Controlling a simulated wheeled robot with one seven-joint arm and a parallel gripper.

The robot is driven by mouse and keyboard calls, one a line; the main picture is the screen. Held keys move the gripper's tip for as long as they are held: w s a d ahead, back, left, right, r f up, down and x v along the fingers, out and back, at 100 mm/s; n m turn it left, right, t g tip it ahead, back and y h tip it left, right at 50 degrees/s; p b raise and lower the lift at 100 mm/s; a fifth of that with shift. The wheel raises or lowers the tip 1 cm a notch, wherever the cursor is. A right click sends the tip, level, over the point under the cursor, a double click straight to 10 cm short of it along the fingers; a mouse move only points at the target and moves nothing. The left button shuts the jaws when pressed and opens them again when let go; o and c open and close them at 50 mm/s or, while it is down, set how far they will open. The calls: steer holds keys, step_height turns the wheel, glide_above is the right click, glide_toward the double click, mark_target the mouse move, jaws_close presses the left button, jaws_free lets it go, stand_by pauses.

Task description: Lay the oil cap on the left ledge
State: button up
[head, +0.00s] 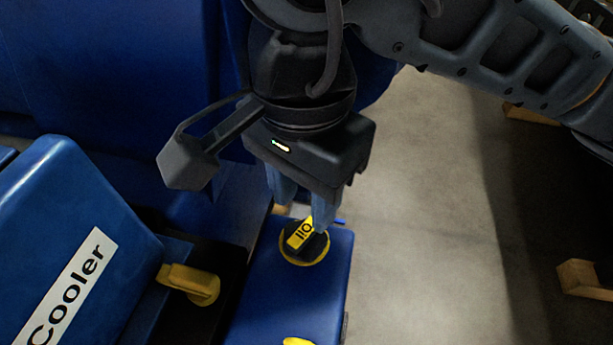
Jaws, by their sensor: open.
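The oil cap (319,246) is a black round cap with a yellow bar lettered "Oil". It sits within a yellow ring on top of a narrow blue block (285,305) at the lower middle of the head view. My gripper (303,208) points down just above the cap, with its fingers apart. One fingertip overlaps the yellow bar in the picture; I cannot tell whether it touches. The left ledge is not clearly identifiable. A dark, low surface (222,305) lies between the blue block and the cooler.
A blue cooler housing (75,225) labelled "Cooler" stands at left, with a yellow handle (190,284) beside it. Another yellow part (298,341) shows at the bottom edge. Bare floor (440,240) is open to the right, with wooden blocks (585,280) at the far right.

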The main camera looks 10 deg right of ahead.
mark_target(304, 231)
step_height(304, 231, down, 3)
steer(key=shift+f+b, duration=0.1)
steer(key=shift+b, duration=0.45)
step_height(304, 231, down, 3)
steer(key=b, duration=0.4)
steer(key=shift+r, duration=0.2)
steer(key=shift+c, duration=0.3)
jaws_close()
